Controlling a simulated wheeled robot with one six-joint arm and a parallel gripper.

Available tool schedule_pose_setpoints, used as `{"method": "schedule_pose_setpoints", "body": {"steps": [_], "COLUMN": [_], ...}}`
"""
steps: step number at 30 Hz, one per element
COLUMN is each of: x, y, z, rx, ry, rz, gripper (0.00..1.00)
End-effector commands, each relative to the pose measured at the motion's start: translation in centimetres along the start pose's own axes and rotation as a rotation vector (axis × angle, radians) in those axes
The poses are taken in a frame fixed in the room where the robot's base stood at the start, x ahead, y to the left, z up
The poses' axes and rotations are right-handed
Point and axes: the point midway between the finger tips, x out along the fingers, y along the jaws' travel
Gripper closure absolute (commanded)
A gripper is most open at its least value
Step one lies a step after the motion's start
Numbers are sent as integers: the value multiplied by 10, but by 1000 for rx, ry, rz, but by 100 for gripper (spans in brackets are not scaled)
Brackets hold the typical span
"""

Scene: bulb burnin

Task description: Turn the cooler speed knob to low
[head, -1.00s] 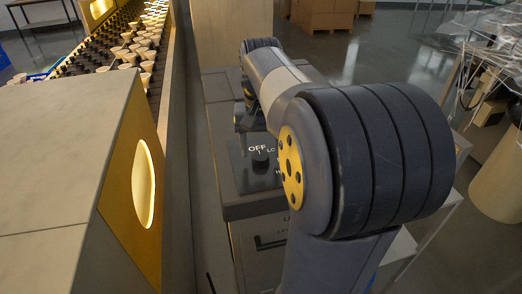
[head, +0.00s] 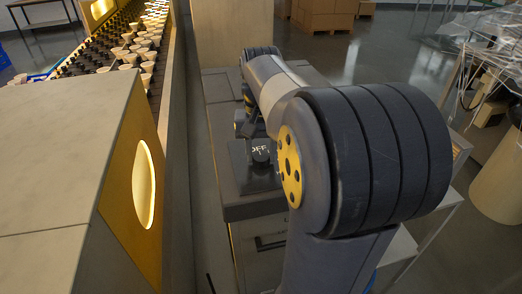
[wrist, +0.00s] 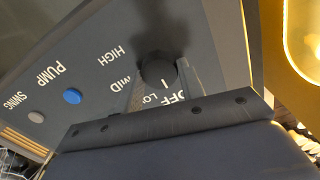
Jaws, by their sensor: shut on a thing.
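The speed knob (wrist: 158,69) is a dark round knob on a dark grey panel (wrist: 88,62), at the upper middle of the wrist view. The labels OFF, LOW, MID and HIGH stand around it. A short white mark shows by the knob on the OFF and LOW side; I cannot tell exactly which it points at. My gripper (wrist: 161,84) has one finger on either side of the knob and is shut on it. In the head view the knob (head: 262,157) shows below the OFF label; my arm hides the other speed labels and most of my gripper.
A blue PUMP button (wrist: 72,96) and a grey SWING button (wrist: 37,117) sit on the same panel. A conveyor (head: 130,50) with several bulbs runs along the left, beside a grey housing (head: 60,170). Cardboard boxes (head: 320,15) stand at the back.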

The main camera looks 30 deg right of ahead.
Motion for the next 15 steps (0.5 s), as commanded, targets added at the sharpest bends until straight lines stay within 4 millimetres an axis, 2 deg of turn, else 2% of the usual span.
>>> {"method": "schedule_pose_setpoints", "body": {"steps": [8, 15], "x": [-1, -3], "y": [0, 0], "z": [0, 0], "rx": [31, 160], "ry": [0, 1], "rz": [0, -1], "gripper": [85, 85]}}
